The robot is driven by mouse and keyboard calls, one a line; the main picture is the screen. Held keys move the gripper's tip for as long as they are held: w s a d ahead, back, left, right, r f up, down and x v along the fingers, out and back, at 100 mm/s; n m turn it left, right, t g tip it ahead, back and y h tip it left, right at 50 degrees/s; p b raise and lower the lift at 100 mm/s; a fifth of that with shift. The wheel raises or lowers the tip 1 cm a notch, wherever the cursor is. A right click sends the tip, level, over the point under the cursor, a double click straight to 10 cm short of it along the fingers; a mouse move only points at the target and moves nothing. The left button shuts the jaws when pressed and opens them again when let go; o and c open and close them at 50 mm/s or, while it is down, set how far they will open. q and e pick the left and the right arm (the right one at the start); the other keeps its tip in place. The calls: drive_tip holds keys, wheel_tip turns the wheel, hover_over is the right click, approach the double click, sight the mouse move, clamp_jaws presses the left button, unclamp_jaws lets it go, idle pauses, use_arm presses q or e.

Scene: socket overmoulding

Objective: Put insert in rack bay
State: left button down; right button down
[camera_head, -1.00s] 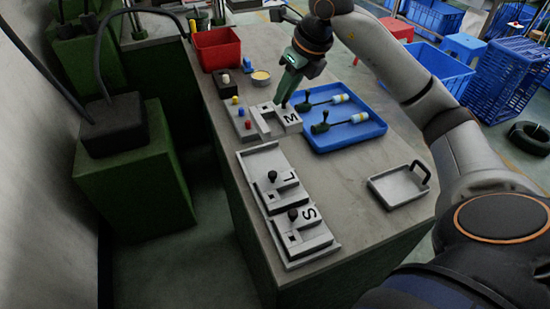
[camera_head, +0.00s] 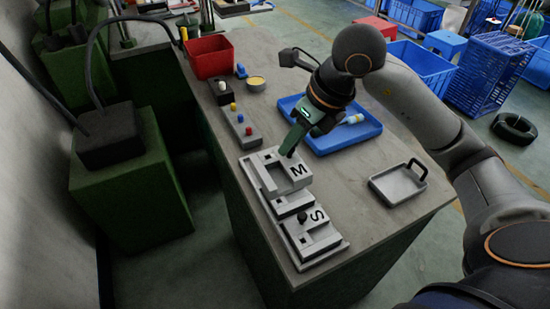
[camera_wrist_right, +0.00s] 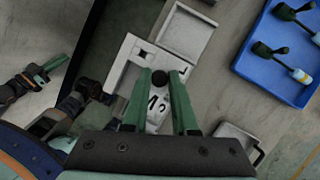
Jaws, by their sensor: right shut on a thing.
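The insert marked S (camera_head: 318,232) sits in the rack's near bay. In the right wrist view, the fingers (camera_wrist_right: 159,78) close on the knob, and an empty square bay (camera_wrist_right: 188,32) lies beyond. My left gripper (camera_wrist_right: 50,68) shows at the left there, its opening unclear.
A blue tray (camera_head: 358,141) with dark-handled tools lies right of the rack. A small grey tray (camera_head: 397,184) with a black handle is nearer. A block with coloured pegs (camera_head: 240,127), a red bin (camera_head: 210,56) and a yellow-filled bowl (camera_head: 256,84) stand farther back.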

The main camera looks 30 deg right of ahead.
drive_tip(key=w+d+f, duration=0.1)
drive_tip(key=w+f, duration=0.3)
drive_tip(key=w+d+f, duration=0.1)
drive_tip(key=w+f, duration=0.3)
drive_tip(key=w+d+f, duration=0.2)
drive_tip(key=w+f, duration=0.2)
drive_tip(key=shift+w+f+p, duration=0.3)
drive_tip(key=shift+w+p, duration=0.05)
drive_tip(key=shift+p, duration=0.05)
drive_tip(key=c, duration=1.2)
unclamp_jaws()
drive_tip(key=shift+f, duration=0.15)
drive_tip(key=o, duration=0.5)
